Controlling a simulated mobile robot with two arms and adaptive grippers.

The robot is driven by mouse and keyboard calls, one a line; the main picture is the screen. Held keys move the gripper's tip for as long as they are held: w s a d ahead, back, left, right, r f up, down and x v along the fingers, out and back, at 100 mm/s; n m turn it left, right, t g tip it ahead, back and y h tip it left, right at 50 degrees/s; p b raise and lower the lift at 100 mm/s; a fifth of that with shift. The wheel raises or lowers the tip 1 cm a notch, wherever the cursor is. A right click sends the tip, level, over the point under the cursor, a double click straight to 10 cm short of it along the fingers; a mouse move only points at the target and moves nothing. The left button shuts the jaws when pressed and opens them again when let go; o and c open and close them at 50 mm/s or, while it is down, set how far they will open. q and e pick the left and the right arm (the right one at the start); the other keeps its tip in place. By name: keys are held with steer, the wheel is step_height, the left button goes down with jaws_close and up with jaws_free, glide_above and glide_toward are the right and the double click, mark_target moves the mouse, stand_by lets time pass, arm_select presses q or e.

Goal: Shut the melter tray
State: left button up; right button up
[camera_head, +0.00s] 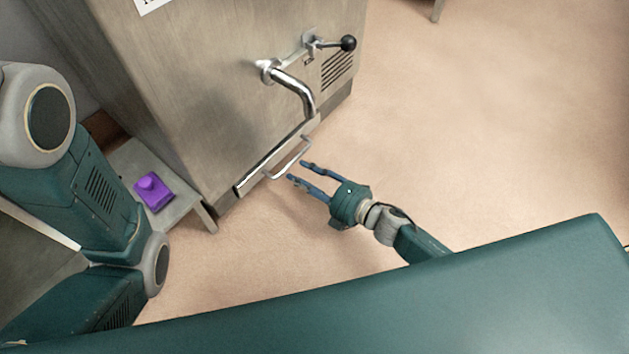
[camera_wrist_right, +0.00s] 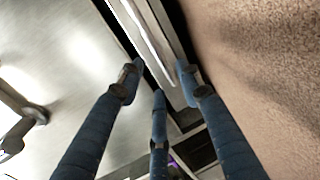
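The melter (camera_head: 215,95) is a large steel cabinet at the upper left of the head view. Its tray (camera_head: 252,182) sits low on the front face, with a metal bar handle (camera_head: 290,160) standing out from it. I cannot tell exactly how far the tray stands out. My right gripper (camera_head: 303,169) is just in front of the handle, fingers spread and pointing at it. In the right wrist view its fingers (camera_wrist_right: 158,78) are apart, with the tray's long pale edge (camera_wrist_right: 150,35) ahead between them. Contact is not clear. My left gripper is out of view.
A curved spout (camera_head: 296,90) and a lever with a black knob (camera_head: 346,43) stick out above the tray. A purple object (camera_head: 152,191) lies on a low grey surface (camera_head: 190,205) left of the melter. The floor (camera_head: 480,110) to the right is clear.

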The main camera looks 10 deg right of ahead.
steer(key=shift+v, duration=2.3)
steer(key=shift+s, duration=0.1)
